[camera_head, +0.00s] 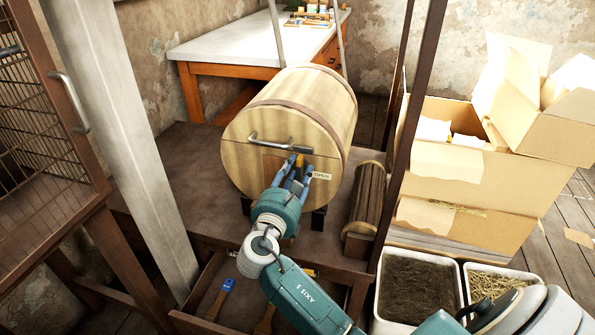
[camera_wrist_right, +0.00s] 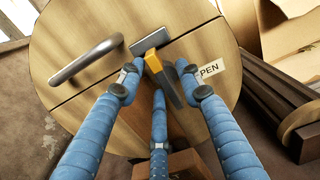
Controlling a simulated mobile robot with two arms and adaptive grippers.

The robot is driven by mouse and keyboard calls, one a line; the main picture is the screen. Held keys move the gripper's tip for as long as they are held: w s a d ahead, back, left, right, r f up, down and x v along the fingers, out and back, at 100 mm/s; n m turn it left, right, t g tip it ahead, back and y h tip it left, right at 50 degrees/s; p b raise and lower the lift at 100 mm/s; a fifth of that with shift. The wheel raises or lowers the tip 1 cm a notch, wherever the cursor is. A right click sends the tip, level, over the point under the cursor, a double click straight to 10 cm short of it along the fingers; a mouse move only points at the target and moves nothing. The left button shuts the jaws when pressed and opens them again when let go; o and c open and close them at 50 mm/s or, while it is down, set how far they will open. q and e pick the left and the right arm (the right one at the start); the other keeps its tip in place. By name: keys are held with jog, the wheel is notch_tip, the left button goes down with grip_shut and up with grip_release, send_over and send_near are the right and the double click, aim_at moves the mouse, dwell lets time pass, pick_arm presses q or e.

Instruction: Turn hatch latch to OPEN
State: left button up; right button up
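A wooden barrel (camera_head: 315,105) lies on its side with its round end facing me. A hatch latch with a yellow part and a dark lever (camera_wrist_right: 166,84) sits on that end, below a metal plate (camera_wrist_right: 150,41). The lever points down and slightly right in the right wrist view. An OPEN label (camera_head: 322,176) is just right of the latch; it also shows partly covered in the wrist view (camera_wrist_right: 209,70). My right gripper (camera_head: 293,168) is at the latch, its blue fingers spread on both sides of the lever. Contact cannot be told. My left gripper is out of view.
A metal bar handle (camera_wrist_right: 86,60) is left of the latch. A wooden roller (camera_head: 367,198) stands right of the barrel. Cardboard boxes (camera_head: 450,170) and white bins (camera_head: 418,285) are farther right. A grey post (camera_head: 120,130) and wire cage (camera_head: 40,120) are left.

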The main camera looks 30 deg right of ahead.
jog(key=shift+x, duration=0.8)
jog(key=c, duration=0.8)
